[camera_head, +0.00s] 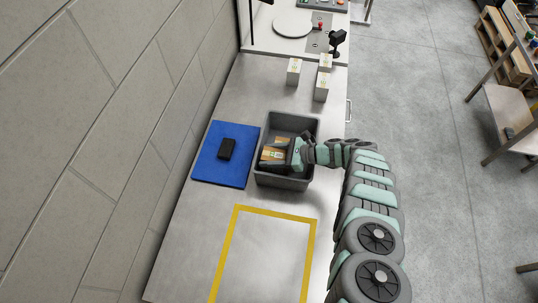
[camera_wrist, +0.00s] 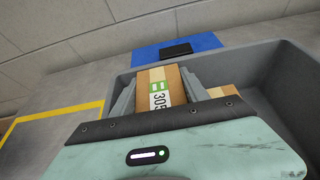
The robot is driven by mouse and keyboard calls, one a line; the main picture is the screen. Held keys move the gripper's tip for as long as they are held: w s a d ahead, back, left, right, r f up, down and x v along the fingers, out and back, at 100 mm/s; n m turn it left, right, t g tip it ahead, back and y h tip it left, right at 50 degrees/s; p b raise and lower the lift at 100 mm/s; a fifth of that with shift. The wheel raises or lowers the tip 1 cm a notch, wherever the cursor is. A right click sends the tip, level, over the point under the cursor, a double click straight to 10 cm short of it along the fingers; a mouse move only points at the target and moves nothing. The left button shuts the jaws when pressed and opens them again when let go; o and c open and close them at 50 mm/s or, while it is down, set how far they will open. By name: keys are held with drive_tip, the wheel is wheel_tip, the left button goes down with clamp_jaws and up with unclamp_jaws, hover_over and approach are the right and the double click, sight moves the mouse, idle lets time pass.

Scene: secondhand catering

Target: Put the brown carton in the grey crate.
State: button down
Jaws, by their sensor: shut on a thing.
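A brown carton (camera_wrist: 158,80) with a white and green label is between the two fingers of my gripper (camera_wrist: 160,92) in the wrist view. In the head view, my gripper (camera_head: 285,157) reaches over the grey crate (camera_head: 284,183) from the right, and the carton (camera_head: 271,154) shows within the crate's rim. The crate also shows in the wrist view (camera_wrist: 290,70). Another brown piece (camera_wrist: 226,90), seemingly a second carton, shows to the right of my right finger. I cannot tell whether the held carton touches the crate floor.
A blue mat (camera_head: 208,167) with a black box (camera_head: 227,149) lies left of the crate. A yellow taped outline (camera_head: 275,213) marks clear table nearer the front. Several white cartons (camera_head: 293,72) stand behind the crate. A wall runs along the left.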

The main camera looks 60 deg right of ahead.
drive_tip(key=shift+d+r, duration=0.1)
drive_tip(key=shift+f+b, duration=0.35)
drive_tip(key=shift+b, duration=0.1)
drive_tip(key=shift+f+b, duration=0.3)
drive_tip(key=shift+b, duration=0.05)
drive_tip(key=c, duration=0.6)
unclamp_jaws()
drive_tip(key=shift+r+p, duration=0.6)
drive_tip(key=shift+p, duration=0.2)
drive_tip(key=b+v, duration=0.2)
drive_tip(key=v, duration=1)
